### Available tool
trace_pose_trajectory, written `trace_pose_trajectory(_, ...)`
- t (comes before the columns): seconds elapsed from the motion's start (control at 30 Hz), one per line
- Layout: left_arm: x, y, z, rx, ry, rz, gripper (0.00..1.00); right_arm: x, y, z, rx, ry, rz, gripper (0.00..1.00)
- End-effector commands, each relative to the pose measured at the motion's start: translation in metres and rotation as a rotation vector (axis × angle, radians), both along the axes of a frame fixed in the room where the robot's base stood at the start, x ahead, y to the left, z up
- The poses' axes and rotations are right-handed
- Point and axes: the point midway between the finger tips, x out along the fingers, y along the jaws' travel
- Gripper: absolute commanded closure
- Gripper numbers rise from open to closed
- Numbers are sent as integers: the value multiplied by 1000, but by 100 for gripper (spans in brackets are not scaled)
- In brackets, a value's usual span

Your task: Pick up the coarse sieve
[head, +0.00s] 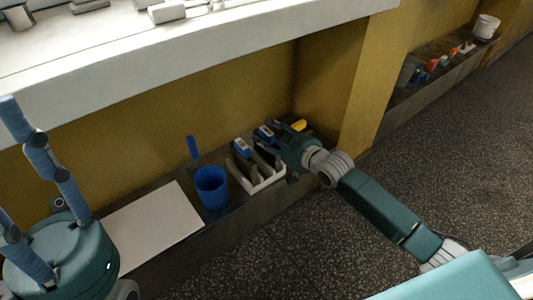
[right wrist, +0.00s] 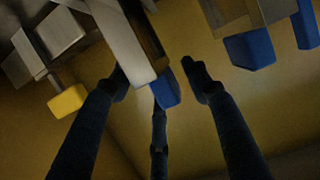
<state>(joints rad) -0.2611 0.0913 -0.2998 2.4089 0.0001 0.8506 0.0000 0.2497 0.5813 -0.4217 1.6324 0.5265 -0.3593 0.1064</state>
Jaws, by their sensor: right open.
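I cannot tell which item is the coarse sieve. Several upright tools with blue ends, one of them a blue-ended tool (head: 242,147), stand in a white rack (head: 262,185) on the low ledge in the head view. My right gripper (head: 277,135) is over the far end of this rack, partly hiding it. In the right wrist view its fingers (right wrist: 157,88) are spread. A grey piece with a blue end (right wrist: 167,88) shows between the fingertips, with no clear contact. My left gripper (head: 35,185) is at the lower left, its blue fingers spread and empty.
A yellow-ended item (head: 299,125) is just beyond the right gripper. A blue cup (head: 212,188) and a white board (head: 150,230) lie left of the rack. A white counter (head: 200,45) overhangs the ledge. A yellow pillar (head: 340,85) stands behind the right gripper.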

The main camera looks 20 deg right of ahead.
Motion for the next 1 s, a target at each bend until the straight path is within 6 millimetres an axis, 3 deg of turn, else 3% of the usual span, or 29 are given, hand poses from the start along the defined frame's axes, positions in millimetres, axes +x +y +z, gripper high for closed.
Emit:
trace_pose_trajectory(0.23, 0, 0, 1, 1, -1, 0, 60, 2, 1, 0, 0, 0, 1, 53)
trace_pose_trajectory(0.47, 0, 0, 1, 1, -1, 0, 60, 2, 1, 0, -1, 0, 0, 99)
trace_pose_trajectory(0.8, 0, -1, 2, 1, -1, 0, 60, 2, 1, 2, 0, -2, 0, 100)
trace_pose_trajectory(0.9, -1, 0, 8, -1, -6, -1, 60, 2, 1, 13, 0, -3, 0, 100)
trace_pose_trajectory(1.0, -1, 1, -2, -2, 49, -2, 60, 2, 1, 32, 0, -5, 1, 100)
